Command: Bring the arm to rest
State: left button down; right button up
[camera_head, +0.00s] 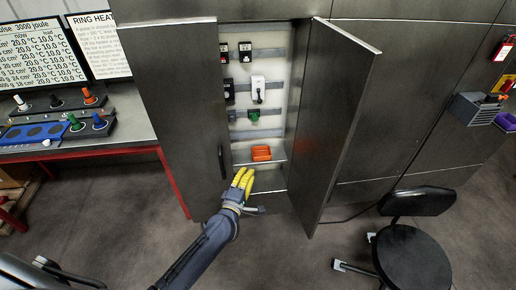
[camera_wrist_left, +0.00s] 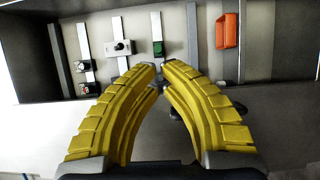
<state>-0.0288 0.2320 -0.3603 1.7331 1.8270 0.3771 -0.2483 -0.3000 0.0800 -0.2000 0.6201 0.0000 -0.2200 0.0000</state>
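My left gripper (camera_head: 243,179) has yellow fingers and hangs in front of the lower part of an open metal cabinet (camera_head: 172,110). The wrist view shows the fingers (camera_wrist_left: 158,72) bowed inward with their tips together and nothing visible between them. My left arm (camera_head: 205,250) reaches up from the bottom edge of the head view. The gripper is just below an orange bin (camera_head: 261,153) on the cabinet's low shelf; the bin also shows at upper right in the wrist view (camera_wrist_left: 227,31). My right gripper is in neither view.
The cabinet's right door (camera_head: 338,120) stands open, jutting toward me. Inside are a white switch (camera_head: 258,86) and a green part (camera_head: 254,116) on rails. A bench (camera_head: 90,137) with colored knobs is at left. A black stool (camera_head: 411,258) stands at lower right. Floor between is clear.

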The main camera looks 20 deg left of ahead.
pick_arm(q)
jog(key=s+a+f+m+g, duration=0.1)
jog(key=s+f+m+g, duration=0.3)
jog(key=f, duration=0.8)
jog(key=s+a+f+m+g+h, duration=0.1)
jog(key=s+f+m, duration=0.5)
jog(key=f, duration=0.6)
jog(key=s+f+m+g, duration=0.3)
jog(key=s+f+m, duration=0.2)
jog(key=f, duration=0.6)
jog(key=s+a+f+m+g+y, duration=0.1)
jog(key=s+a+f+m+g, duration=0.15)
jog(key=s+f, duration=0.7)
jog(key=s+a+f+m+g+y, duration=0.1)
jog(key=s+a+f+m+g, duration=0.15)
jog(key=s+f, duration=0.7)
jog(key=s+m+g, duration=0.1)
jog(key=s+g, duration=0.2)
jog(key=s, duration=1.9)
jog(key=shift+s+d+f+g, duration=0.2)
jog(key=shift+s+f+g, duration=0.1)
jog(key=shift+s, duration=0.05)
